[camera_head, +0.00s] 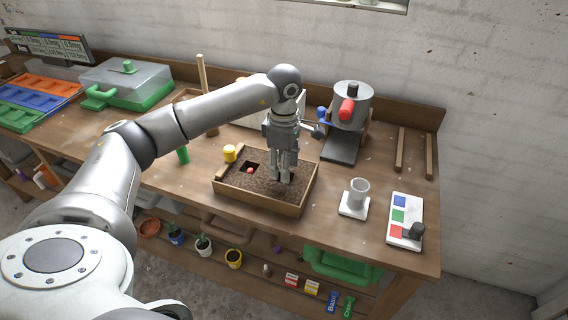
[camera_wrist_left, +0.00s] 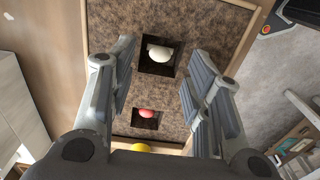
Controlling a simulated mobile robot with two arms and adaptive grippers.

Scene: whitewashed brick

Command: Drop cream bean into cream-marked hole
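A wooden tray of brown soil (camera_head: 255,201) stands on the bench. My left gripper (camera_head: 281,178) points down over its right part, fingertips close to the soil. In the left wrist view the gripper's two fingers (camera_wrist_left: 157,48) are spread apart with nothing between their pads. The cream bean (camera_wrist_left: 160,54) shows between and beyond the fingertips, within a dark square hole (camera_wrist_left: 148,67); it looks to lie in it, apart from both fingers. A second hole holds a red bean (camera_wrist_left: 146,113), also seen in the head view (camera_head: 250,170). The gripper hides the cream bean's hole in the head view.
A grey machine with a red part (camera_head: 347,110) stands behind right. A cup on a white scale (camera_head: 354,206) and a colour-marked panel (camera_head: 405,220) are to the right. Bare bench lies between tray and scale.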

